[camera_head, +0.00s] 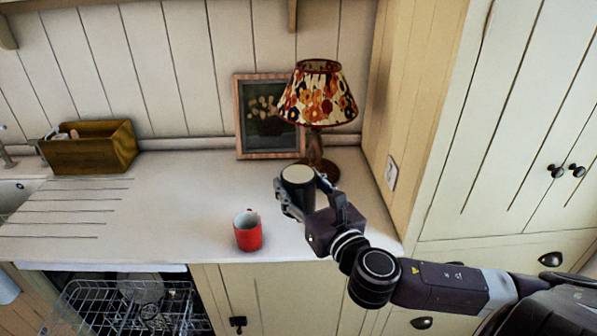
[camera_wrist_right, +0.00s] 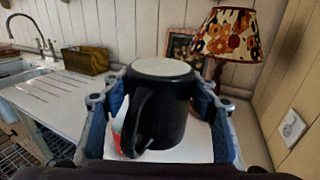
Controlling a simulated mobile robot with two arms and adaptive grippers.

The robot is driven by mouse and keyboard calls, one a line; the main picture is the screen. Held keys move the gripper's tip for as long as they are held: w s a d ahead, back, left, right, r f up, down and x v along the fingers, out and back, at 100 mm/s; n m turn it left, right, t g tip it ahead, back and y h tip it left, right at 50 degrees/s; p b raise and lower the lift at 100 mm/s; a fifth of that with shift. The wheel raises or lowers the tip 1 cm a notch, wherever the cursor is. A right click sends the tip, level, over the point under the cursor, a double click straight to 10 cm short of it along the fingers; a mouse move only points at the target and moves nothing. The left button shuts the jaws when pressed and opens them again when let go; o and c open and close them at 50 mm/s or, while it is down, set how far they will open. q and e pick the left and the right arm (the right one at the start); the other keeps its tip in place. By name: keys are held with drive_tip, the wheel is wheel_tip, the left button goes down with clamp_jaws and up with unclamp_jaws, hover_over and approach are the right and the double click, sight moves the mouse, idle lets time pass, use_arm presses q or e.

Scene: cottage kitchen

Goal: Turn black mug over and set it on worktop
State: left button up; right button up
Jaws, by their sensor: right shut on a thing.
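My right gripper (camera_head: 308,195) is shut on the black mug (camera_head: 299,186), with one finger on each side of its body. In the right wrist view the black mug (camera_wrist_right: 170,110) stands between the fingers of the gripper (camera_wrist_right: 163,115), its handle towards the camera and left. A flat pale round face points up and looks like the mug's base, so the mug appears upside down. The mug is over the worktop (camera_head: 190,215), in front of the lamp; I cannot tell whether it touches the surface. My left gripper is out of view.
A red mug (camera_head: 248,232) stands upright near the worktop's front edge, left of my gripper. A lamp (camera_head: 318,95) and a framed picture (camera_head: 262,140) stand behind. A wooden box (camera_head: 92,150) is at the back left by the sink. An open dishwasher rack (camera_head: 125,305) is below.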

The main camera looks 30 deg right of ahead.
sight(295, 183)
drive_tip(key=s+p, duration=0.1)
drive_tip(key=s+a+r+p, duration=0.2)
drive_tip(key=s, duration=0.1)
drive_tip(key=shift+a+r, duration=0.15)
drive_tip(key=shift+a, duration=0.1)
drive_tip(key=shift+s+a+p, duration=0.3)
drive_tip(key=shift+s+p, duration=0.3)
drive_tip(key=shift+s, duration=0.1)
drive_tip(key=n+p, duration=0.2)
drive_tip(key=shift+r+p, duration=0.25)
drive_tip(key=shift+p, duration=0.1)
drive_tip(key=shift+f+n, duration=0.15)
drive_tip(key=shift+n, duration=0.55)
drive_tip(key=n, duration=0.3)
drive_tip(key=shift+f, duration=0.2)
